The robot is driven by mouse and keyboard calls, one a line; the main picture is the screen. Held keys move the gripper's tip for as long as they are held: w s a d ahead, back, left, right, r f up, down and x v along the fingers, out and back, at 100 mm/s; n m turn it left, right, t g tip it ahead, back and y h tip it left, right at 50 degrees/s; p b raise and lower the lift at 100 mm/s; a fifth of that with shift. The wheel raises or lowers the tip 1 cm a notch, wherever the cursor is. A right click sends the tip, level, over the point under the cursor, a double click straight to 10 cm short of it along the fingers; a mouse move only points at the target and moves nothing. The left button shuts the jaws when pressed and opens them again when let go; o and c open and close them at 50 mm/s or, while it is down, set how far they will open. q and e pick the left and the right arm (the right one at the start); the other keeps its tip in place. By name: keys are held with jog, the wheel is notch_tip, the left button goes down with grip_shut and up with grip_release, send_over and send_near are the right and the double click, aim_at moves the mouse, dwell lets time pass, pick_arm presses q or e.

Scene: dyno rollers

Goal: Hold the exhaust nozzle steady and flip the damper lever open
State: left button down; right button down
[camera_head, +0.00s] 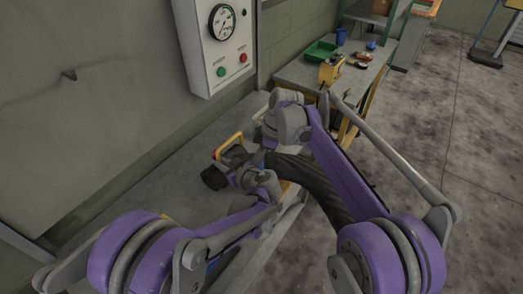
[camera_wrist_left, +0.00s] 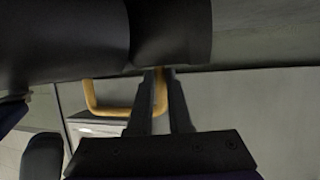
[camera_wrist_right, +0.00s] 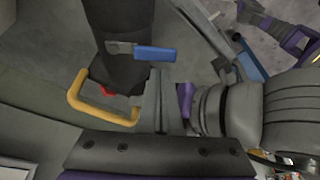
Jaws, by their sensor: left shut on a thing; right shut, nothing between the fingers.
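The exhaust nozzle is a black tube whose open end (camera_head: 213,178) shows in the head view; its body also crosses the right wrist view (camera_wrist_right: 118,30). A yellow loop handle (camera_head: 229,144) is fixed to it. My left gripper (camera_wrist_left: 160,78) is shut on this handle (camera_wrist_left: 98,108). The blue damper lever (camera_wrist_right: 156,54) sits on the nozzle in a grey bracket and points sideways across the tube, to the right. My right gripper (camera_wrist_right: 161,75) is shut and empty, its fingertips close beside the lever; I cannot tell whether they touch. In the head view, my arms partly hide both grippers.
A black hose (camera_head: 318,187) runs from the nozzle area under my right arm. A grey control panel with a gauge (camera_head: 222,22) hangs on the wall. A workbench (camera_head: 300,72) with a green tray (camera_head: 321,50) stands behind. Open floor lies to the right.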

jog(key=shift+x, duration=1)
jog(key=shift+d+n+g, duration=0.3)
jog(key=shift+d+n, duration=0.2)
jog(key=shift+n, duration=0.3)
jog(key=shift+d+n, duration=0.5)
jog(key=shift+n, duration=0.4)
jog(key=d+n, duration=0.1)
jog(key=n, duration=0.1)
jog(key=w+d+n+g+h, duration=0.1)
jog(key=n, duration=0.1)
jog(key=shift+d+g, duration=0.2)
jog(key=shift+g, duration=0.1)
jog(key=shift+w+d, duration=0.2)
jog(key=shift+d, duration=0.25)
jog(key=shift+w+d, duration=0.35)
jog(key=shift+w, duration=0.3)
jog(key=shift+w+d, duration=0.35)
jog(key=shift+w, duration=0.25)
jog(key=shift+w+d, duration=0.35)
jog(key=shift+w, duration=0.3)
jog(key=shift+w+d, duration=0.1)
jog(key=shift+w, duration=0.1)
